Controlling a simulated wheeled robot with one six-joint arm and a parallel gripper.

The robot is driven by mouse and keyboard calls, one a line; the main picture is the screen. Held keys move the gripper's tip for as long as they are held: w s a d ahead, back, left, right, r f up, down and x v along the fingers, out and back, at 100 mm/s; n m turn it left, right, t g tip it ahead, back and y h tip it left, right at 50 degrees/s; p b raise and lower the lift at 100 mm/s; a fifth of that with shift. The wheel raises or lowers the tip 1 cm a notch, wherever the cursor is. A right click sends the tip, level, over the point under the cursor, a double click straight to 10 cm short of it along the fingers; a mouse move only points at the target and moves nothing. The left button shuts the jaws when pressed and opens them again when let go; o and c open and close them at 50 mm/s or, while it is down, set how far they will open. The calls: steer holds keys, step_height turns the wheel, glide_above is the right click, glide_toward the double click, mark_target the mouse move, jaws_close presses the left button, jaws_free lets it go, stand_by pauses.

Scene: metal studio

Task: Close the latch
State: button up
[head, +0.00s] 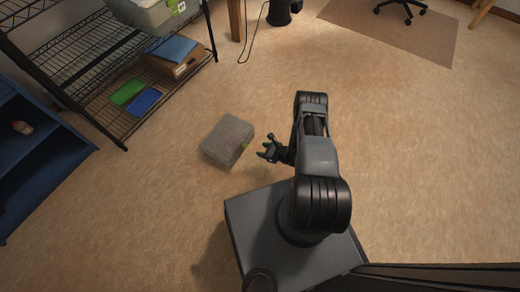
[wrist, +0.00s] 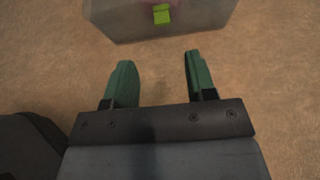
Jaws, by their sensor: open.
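A grey translucent box (head: 228,141) with a lid stands on the floor, left of my arm in the head view. A green latch (head: 245,148) shows on its side facing my gripper. In the wrist view the box (wrist: 205,24) is at the top, and the bright green latch (wrist: 162,14) is near its middle. Whether the latch is up or down I cannot tell. My gripper (head: 266,152) is open and empty, beside the box and apart from it. Its two green fingers (wrist: 157,75) point toward the box, with bare floor between them.
A black wire shelf (head: 110,65) with a grey bin (head: 155,14), an open carton and green and blue flat items stands at the upper left. A blue cabinet (head: 30,150) is at the left edge. The floor around the box is clear.

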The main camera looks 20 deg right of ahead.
steer(key=shift+v, duration=1)
steer(key=shift+d, duration=0.15)
steer(key=w+a+r+n+g+y+p, duration=0.15)
steer(key=r+n+p, duration=0.35)
steer(key=r, duration=1)
steer(key=w+a+r+n+g+p, duration=0.1)
steer(key=a+r+n+g+p, duration=0.3)
steer(key=r, duration=1.1)
steer(key=w+a+r+n+g+y+p, duration=0.15)
steer(key=r+n+p, duration=0.4)
steer(key=r, duration=0.95)
steer(key=s+r+n+h+p, duration=0.3)
steer(key=s+r+p, duration=0.3)
steer(key=r, duration=0.7)
steer(key=s+d+r+n+t+h+p, duration=0.1)
steer(key=s+r+n+h+p, duration=0.3)
steer(key=r, duration=0.9)
steer(key=s+d+r+n+h+p, duration=0.1)
steer(key=s+r+n+h+p, duration=0.2)
steer(key=r, duration=1)
steer(key=s+n+p, duration=0.3)
steer(key=s+p, duration=0.2)
steer(key=shift+d+r+h, duration=0.2)
steer(key=shift+d+h, duration=0.05)
steer(key=shift+h, duration=0.05)
steer(key=shift+s+n, duration=0.15)
steer(key=shift+n, duration=0.1)
